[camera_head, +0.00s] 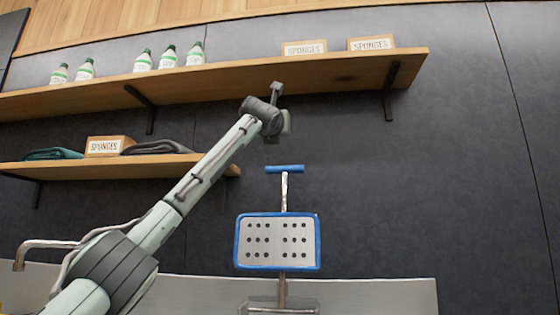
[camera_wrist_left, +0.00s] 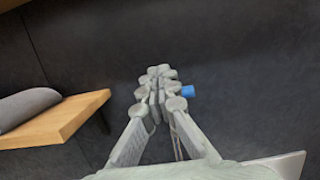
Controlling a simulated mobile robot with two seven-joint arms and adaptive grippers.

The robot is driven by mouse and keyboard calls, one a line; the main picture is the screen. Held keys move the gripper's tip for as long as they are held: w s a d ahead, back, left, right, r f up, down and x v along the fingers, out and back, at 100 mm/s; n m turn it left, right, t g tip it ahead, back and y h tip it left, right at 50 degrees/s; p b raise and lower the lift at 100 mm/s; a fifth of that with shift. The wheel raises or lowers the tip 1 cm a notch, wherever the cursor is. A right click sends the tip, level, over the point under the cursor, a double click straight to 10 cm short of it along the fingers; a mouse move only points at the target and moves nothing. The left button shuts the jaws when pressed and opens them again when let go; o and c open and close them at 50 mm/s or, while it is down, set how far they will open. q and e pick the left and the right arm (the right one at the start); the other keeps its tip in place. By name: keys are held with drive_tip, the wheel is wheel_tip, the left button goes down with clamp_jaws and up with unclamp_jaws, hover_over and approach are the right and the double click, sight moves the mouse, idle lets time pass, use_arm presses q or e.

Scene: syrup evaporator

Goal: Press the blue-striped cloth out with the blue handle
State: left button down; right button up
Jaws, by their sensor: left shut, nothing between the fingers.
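The blue handle (camera_head: 285,168) is a short crossbar on top of a metal rod. The rod rises behind a blue-framed grey plate (camera_head: 278,215) with several holes. My left gripper (camera_head: 272,138) is shut and empty, a little above and left of the handle in the head view. In the left wrist view the shut fingers (camera_wrist_left: 158,80) partly cover the handle, and only its blue end (camera_wrist_left: 187,91) shows just right of them. The fingers do not hold it; whether they touch it I cannot tell. No blue-striped cloth is visible. My right gripper is not in view.
A long upper shelf (camera_head: 230,83) carries several bottles and two sponge boxes. A lower shelf (camera_head: 215,169) with folded cloths and a sponge box ends left of the handle. A metal tap (camera_head: 45,243) stands at lower left. The dark wall right of the handle is bare.

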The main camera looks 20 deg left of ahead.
use_arm(q)
drive_tip(key=b+v, duration=0.1)
drive_tip(key=v, duration=0.1)
drive_tip(key=f+b+v, duration=0.1)
drive_tip(key=b+v, duration=0.1)
drive_tip(key=v, duration=0.1)
drive_tip(key=shift+s+a, duration=0.15)
drive_tip(key=shift+a, duration=0.05)
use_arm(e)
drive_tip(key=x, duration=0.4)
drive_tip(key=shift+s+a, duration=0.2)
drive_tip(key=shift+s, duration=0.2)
use_arm(q)
drive_tip(key=shift+f, duration=0.15)
